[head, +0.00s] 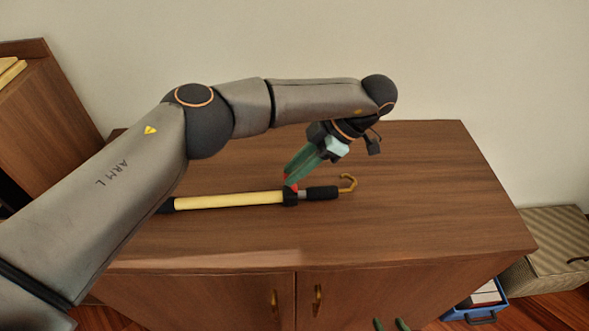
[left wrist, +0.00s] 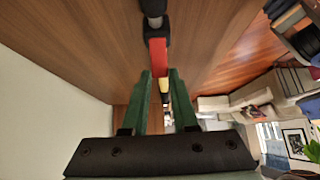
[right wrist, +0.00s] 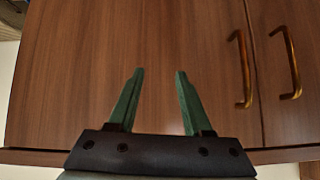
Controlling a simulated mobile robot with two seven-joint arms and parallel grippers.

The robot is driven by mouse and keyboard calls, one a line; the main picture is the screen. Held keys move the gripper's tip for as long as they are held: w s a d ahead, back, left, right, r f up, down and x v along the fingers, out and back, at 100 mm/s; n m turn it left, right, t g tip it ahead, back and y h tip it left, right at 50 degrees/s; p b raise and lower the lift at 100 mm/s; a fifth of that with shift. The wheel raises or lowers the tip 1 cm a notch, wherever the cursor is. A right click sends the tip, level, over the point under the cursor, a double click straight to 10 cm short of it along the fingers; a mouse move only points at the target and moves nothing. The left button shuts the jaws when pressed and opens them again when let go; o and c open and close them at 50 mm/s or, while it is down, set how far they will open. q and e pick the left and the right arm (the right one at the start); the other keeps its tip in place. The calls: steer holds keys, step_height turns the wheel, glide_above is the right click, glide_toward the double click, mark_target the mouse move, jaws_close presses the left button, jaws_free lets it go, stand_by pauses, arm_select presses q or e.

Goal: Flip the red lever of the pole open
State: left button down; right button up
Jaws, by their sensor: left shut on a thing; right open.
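The pole (head: 228,200) lies across the wooden cabinet top, with a yellow shaft, black collar, black grip and brass hook at its right end. Its small red lever (head: 288,187) is at the black collar. The red lever also shows in the left wrist view (left wrist: 158,57), at the fingertips. My left gripper (head: 288,181) reaches down from above, its green fingers shut on the red lever. The fingers partly hide the lever, so its exact angle is unclear. My right gripper (head: 390,323) is open and empty, low in front of the cabinet doors; its fingers show apart in the right wrist view (right wrist: 157,75).
The cabinet top (head: 430,190) is otherwise clear. Its doors have two brass handles (head: 317,300). A blue crate (head: 480,311) and a woven box (head: 550,245) stand on the floor at the right. A wooden shelf (head: 50,120) stands at the left; a wall is behind.

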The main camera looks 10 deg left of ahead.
arm_select(q)
steer(key=c, duration=0.7)
jaws_free()
arm_select(e)
steer(key=shift+s+d+f, duration=0.1)
